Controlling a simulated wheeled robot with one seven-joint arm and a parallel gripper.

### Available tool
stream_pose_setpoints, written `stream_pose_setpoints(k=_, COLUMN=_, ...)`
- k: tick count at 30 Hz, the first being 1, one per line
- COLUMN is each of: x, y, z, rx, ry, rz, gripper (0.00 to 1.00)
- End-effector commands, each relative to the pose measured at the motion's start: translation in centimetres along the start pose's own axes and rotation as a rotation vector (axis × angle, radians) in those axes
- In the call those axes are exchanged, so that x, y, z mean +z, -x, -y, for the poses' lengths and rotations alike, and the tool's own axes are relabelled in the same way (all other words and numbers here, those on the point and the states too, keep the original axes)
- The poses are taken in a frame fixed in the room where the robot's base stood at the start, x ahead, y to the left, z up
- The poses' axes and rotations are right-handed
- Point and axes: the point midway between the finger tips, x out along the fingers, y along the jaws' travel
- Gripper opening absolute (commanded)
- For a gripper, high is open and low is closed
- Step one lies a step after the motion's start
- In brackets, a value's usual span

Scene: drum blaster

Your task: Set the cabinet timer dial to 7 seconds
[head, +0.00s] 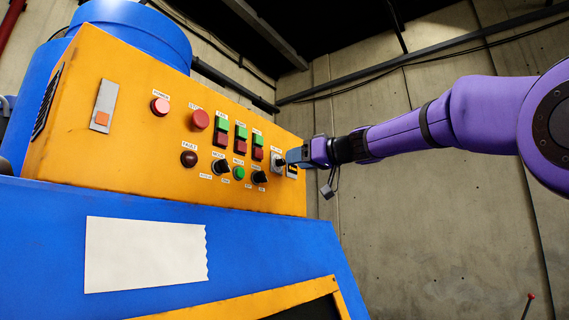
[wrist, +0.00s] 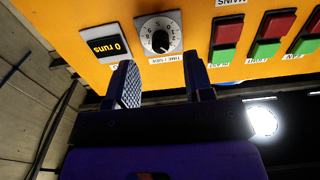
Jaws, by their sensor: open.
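The timer dial (wrist: 160,38) is a round black knob on a white numbered plate, labelled TIME / SEC, on the orange cabinet panel. It sits just ahead of my gripper, roughly between the lines of the two fingers. The numerals are small and turned over in the wrist view, so I cannot surely read the setting. My gripper (wrist: 161,76) is open and empty, its fingers apart from each other, and no contact with the knob shows. In the head view my gripper (head: 293,156) is at the panel's right end and partly covers the dial (head: 278,161).
Green and red push buttons (wrist: 227,38) are to the right. In the head view, selector knobs (head: 259,177) and red buttons (head: 200,119) share the orange panel (head: 120,165). Open room lies right of the cabinet.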

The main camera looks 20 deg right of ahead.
Motion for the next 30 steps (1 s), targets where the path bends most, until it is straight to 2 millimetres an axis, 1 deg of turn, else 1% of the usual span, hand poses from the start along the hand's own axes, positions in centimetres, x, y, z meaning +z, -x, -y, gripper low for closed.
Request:
stream_pose_setpoints(k=1, x=0.1, y=-0.9, z=0.0, rx=-0.002, ry=0.000, rz=0.001, gripper=0.48)
stream_pose_setpoints(k=3, x=0.1, y=-2.1, z=0.0, rx=-0.002, ry=0.000, rz=0.001, gripper=0.48)
stream_pose_setpoints(k=6, x=0.0, y=-3.3, z=0.0, rx=-0.002, ry=-0.001, rz=0.001, gripper=0.48)
stream_pose_setpoints(k=9, x=0.0, y=-4.2, z=0.1, rx=-0.001, ry=0.000, rz=0.001, gripper=0.48)
stream_pose_setpoints(k=13, x=0.0, y=-4.8, z=0.0, rx=-0.001, ry=0.000, rz=0.001, gripper=0.48)
stream_pose_setpoints(k=21, x=0.0, y=-4.8, z=0.0, rx=0.000, ry=0.000, rz=0.001, gripper=0.48)
stream_pose_setpoints(k=22, x=0.0, y=-4.8, z=0.0, rx=0.000, ry=0.000, rz=0.001, gripper=0.43)
stream_pose_setpoints(k=23, x=0.0, y=-4.8, z=0.0, rx=0.000, ry=0.000, rz=0.001, gripper=0.36)
stream_pose_setpoints(k=24, x=0.0, y=-4.8, z=0.0, rx=0.000, ry=0.000, rz=0.001, gripper=0.27)
stream_pose_setpoints(k=26, x=0.0, y=-4.8, z=0.0, rx=0.000, ry=0.000, rz=0.001, gripper=0.13)
stream_pose_setpoints(k=27, x=0.0, y=-4.8, z=0.0, rx=0.000, ry=0.000, rz=0.001, gripper=0.04)
stream_pose_setpoints(k=28, x=0.0, y=-4.8, z=0.0, rx=0.000, ry=0.000, rz=0.001, gripper=0.00)
stream_pose_setpoints(k=30, x=0.0, y=-4.8, z=0.0, rx=0.000, ry=0.000, rz=0.001, gripper=0.00)
